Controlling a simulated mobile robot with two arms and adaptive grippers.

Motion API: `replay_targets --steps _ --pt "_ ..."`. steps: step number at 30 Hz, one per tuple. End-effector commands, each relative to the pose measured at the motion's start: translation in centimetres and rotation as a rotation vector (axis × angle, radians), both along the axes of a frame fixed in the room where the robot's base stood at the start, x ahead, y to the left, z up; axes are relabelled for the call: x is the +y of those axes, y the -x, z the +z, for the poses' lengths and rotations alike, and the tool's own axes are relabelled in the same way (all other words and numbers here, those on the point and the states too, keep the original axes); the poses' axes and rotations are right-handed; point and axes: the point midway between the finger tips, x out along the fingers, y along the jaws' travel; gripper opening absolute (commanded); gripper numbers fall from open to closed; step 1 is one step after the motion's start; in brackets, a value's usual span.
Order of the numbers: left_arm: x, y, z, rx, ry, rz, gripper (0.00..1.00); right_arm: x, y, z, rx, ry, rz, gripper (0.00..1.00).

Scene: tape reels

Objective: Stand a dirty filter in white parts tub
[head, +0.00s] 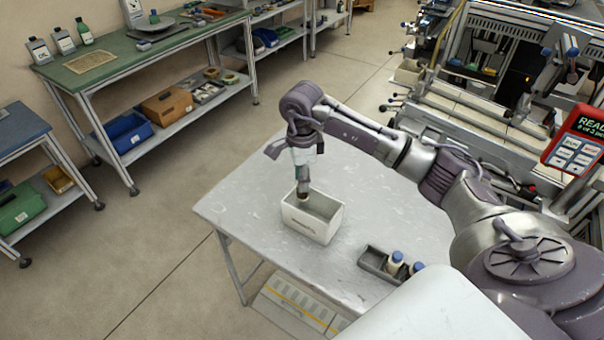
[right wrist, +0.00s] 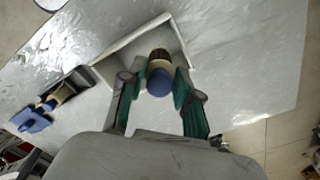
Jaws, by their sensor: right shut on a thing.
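The white parts tub (head: 301,222) stands on the grey table, open at the top. It also shows in the wrist view (right wrist: 130,41). My right gripper (head: 303,184) points down over the tub's left part. In the wrist view its green-padded fingers (right wrist: 158,88) are shut on a filter (right wrist: 159,79) with a blue cap and a tan body with a dark brown band. The filter looks upright, its lower end at or within the tub opening; I cannot tell whether it touches the floor. My left gripper is not in view.
A dark grey tray (head: 374,262) with two blue-capped, cream filters (head: 395,262) stands to the right of the tub, near the table's front. The rest of the table (head: 255,190) is mostly bare. A green-topped bench (head: 130,60) stands at the back left, and a machine at the right.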

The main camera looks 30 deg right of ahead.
Motion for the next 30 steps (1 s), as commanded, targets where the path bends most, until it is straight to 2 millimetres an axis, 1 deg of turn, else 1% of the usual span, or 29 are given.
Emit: replay_targets --steps 1,18,30 --pt "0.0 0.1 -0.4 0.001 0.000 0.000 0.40 0.0 0.0 -0.6 0.001 0.000 0.000 0.01" --pt "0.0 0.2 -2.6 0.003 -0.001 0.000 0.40 0.0 0.0 -4.6 0.000 0.000 0.001 0.01" --pt "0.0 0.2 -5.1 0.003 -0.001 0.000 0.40 0.0 0.0 -7.3 -0.001 0.001 0.001 0.01"
